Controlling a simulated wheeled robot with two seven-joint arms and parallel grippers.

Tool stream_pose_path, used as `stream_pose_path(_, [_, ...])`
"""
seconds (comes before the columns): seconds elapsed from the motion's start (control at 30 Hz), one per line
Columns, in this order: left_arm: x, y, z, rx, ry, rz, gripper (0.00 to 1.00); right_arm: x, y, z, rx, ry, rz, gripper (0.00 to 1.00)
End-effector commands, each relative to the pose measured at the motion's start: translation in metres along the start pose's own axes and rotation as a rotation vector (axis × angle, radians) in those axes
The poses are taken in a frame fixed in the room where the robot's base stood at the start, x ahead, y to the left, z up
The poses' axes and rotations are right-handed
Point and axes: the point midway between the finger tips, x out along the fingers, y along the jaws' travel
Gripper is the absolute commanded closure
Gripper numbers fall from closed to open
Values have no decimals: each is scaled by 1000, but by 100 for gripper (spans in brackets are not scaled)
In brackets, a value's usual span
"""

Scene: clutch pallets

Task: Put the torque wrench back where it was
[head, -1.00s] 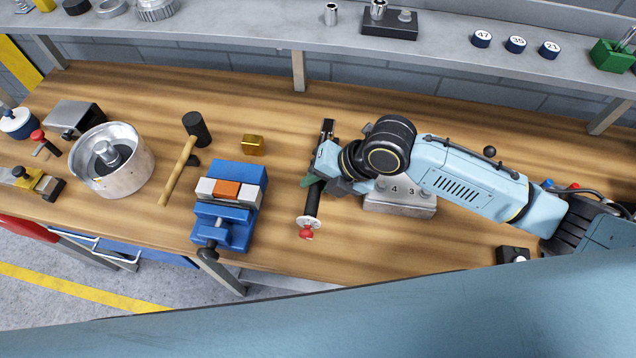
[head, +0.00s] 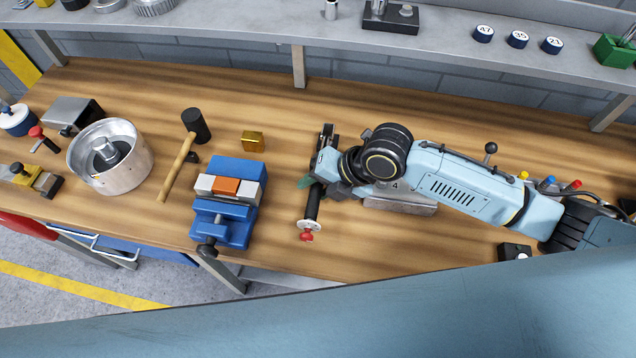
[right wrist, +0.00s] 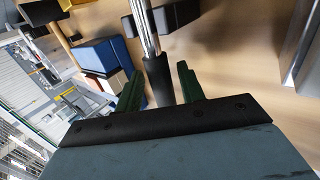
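The torque wrench (head: 312,208) has a black handle with a red end knob. It lies lengthwise on the bench, right of the blue vise; its upper part is partly covered by my gripper. My right gripper (head: 314,182) is at the wrench, with a green finger showing beside the handle. In the right wrist view the two green fingers (right wrist: 160,80) stand apart, with the wrench's silver shaft and black handle (right wrist: 158,82) between them. I see small gaps and no clear grip. The handle's lower part is hidden there. My left gripper is not in view.
The blue vise (head: 225,220) stands left of the wrench. A numbered grey block (head: 400,203) lies under my right forearm. A shelf (head: 230,40) runs along the back.

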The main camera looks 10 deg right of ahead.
Motion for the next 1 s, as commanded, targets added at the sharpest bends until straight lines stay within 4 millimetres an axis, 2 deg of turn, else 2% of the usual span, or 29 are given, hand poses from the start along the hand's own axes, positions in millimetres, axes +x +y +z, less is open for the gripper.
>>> stream_pose_path(0.3, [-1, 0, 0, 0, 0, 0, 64, -1, 1, 0, 0, 0, 0, 56])
stream_pose_path(0.47, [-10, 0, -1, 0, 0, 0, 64, -12, 9, 1, 1, -1, 1, 56])
stream_pose_path(0.57, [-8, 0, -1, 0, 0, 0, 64, -30, 7, 2, -4, -5, 1, 56])
stream_pose_path(0.8, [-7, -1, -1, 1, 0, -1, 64, -84, 6, 2, -3, -4, -1, 56])
stream_pose_path(1.0, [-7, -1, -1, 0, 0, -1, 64, -117, 7, 1, -1, -2, 0, 56])
